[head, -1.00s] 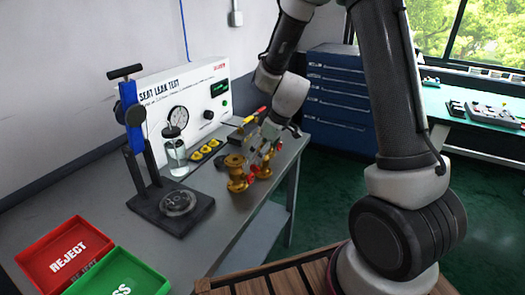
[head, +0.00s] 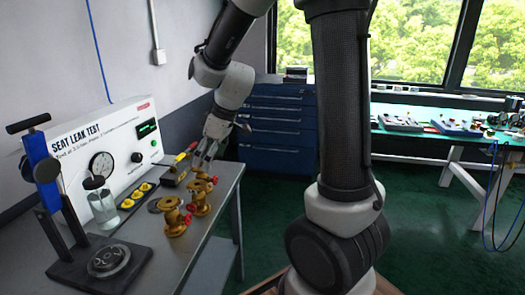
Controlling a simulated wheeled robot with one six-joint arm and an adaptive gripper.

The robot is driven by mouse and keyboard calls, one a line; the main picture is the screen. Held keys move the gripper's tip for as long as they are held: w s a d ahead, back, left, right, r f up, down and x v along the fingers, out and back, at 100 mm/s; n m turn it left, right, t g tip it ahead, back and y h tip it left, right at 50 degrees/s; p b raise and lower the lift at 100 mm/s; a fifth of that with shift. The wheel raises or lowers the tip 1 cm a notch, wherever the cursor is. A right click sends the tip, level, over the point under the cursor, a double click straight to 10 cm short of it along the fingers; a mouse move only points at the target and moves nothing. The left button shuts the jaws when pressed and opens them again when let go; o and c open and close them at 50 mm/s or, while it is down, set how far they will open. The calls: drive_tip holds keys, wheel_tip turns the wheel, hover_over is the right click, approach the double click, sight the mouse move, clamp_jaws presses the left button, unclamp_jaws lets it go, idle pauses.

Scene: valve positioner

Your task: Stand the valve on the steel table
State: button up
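Two brass valves with red handwheels stand upright near the right edge of the steel table (head: 140,226): a nearer valve (head: 174,217) and a second valve (head: 200,198) just behind it. A further bit of brass and red shows behind the second one, at my fingers; I cannot tell if it is another valve. My gripper (head: 203,163) points down over the far right part of the table, just behind the second valve. Its fingers are small and partly mixed with the brass behind, so whether they are open or closed on something is unclear.
The seat leak test panel (head: 72,144) stands against the wall. Yellow parts (head: 138,193) lie beside the panel. A blue drawer cabinet (head: 277,128) and a green bench (head: 430,134) are beyond.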

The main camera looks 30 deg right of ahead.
drive_tip(key=s+d+r+m+h, duration=0.1)
drive_tip(key=s+d+r+m, duration=0.2)
drive_tip(key=s, duration=0.5)
drive_tip(key=s+d+r+m+h, duration=0.1)
drive_tip(key=s+d+r+m, duration=0.1)
drive_tip(key=s, duration=0.5)
drive_tip(key=s+d+r+m+t+h, duration=0.1)
drive_tip(key=s+d+r+m, duration=0.2)
drive_tip(key=s+d+r, duration=0.2)
drive_tip(key=s+d, duration=0.1)
drive_tip(key=s, duration=0.2)
drive_tip(key=shift+s+m, duration=0.3)
drive_tip(key=shift+s, duration=0.05)
